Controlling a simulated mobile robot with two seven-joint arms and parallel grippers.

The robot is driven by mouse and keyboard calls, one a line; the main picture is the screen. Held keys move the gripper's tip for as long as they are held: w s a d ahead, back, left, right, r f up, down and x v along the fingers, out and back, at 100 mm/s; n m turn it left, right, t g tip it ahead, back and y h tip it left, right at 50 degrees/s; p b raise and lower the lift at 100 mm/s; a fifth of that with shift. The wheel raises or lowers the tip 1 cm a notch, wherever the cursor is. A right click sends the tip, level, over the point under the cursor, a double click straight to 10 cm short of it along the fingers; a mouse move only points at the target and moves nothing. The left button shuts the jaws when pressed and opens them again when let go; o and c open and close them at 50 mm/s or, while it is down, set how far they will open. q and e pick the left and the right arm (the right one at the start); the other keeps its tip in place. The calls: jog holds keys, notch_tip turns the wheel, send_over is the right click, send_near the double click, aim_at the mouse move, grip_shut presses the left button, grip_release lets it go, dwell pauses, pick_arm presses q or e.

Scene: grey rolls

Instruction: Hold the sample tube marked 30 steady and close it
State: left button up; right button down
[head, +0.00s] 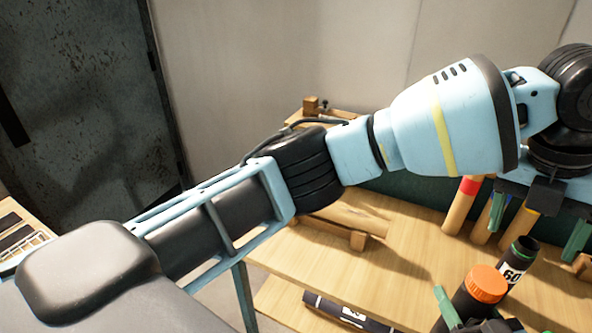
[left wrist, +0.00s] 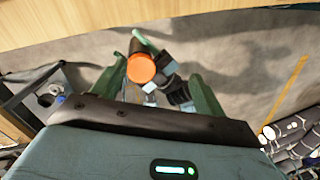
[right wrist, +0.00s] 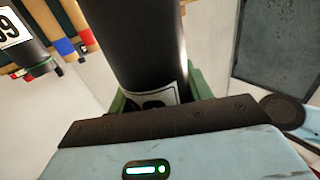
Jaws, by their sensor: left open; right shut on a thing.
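A black sample tube (head: 461,304) with an orange cap (head: 487,283) on its top stands at the lower right of the head view. My right gripper (head: 470,326) is shut on it, partly cut off by the frame edge. In the right wrist view the black tube (right wrist: 143,45) fills the space between the fingers; its white label (right wrist: 155,99) is mostly hidden, so I cannot read its number. My left gripper (head: 538,223) is open and empty, fingers pointing down, behind the cap and apart from it. The left wrist view shows the orange cap (left wrist: 140,68) between the fingers' lines.
A black tube marked 60 (head: 512,274) with a green rim stands close behind the capped tube. Wooden rolls (head: 462,205) with coloured bands stand at the back of the wooden table (head: 400,262). A dark roll (head: 345,311) lies lower down. The table's middle is clear.

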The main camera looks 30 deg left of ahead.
pick_arm(q)
jog(key=w+a+f+n+t+h, duration=0.1)
jog(key=w+f+n+t+h, duration=0.2)
jog(key=w+f+n, duration=0.3)
jog(key=w+a+f+n+t+h, duration=0.1)
jog(key=w+f+n+t+h, duration=0.2)
jog(key=f, duration=0.5)
jog(key=a+f+n+t+y, duration=0.2)
jog(key=a+f+n+t, duration=0.3)
jog(key=a, duration=0.4)
jog(key=a+f+n+t+y, duration=0.25)
jog(key=a+f+n, duration=0.3)
jog(key=a, duration=0.35)
jog(key=s+a+f+n+y, duration=0.35)
jog(key=s+a+f, duration=0.6)
jog(key=s, duration=0.35)
jog(key=s+f+n+g+h, duration=0.1)
jog(key=s+f+n+g, duration=0.1)
jog(key=s+f+n, duration=0.4)
jog(key=s+f+n+g+h, duration=0.1)
jog(key=s+f+n+g, duration=0.2)
jog(key=s+f+n, duration=0.4)
jog(key=s, duration=0.7)
jog(key=shift+s+n, duration=0.15)
jog(key=shift+n, duration=0.25)
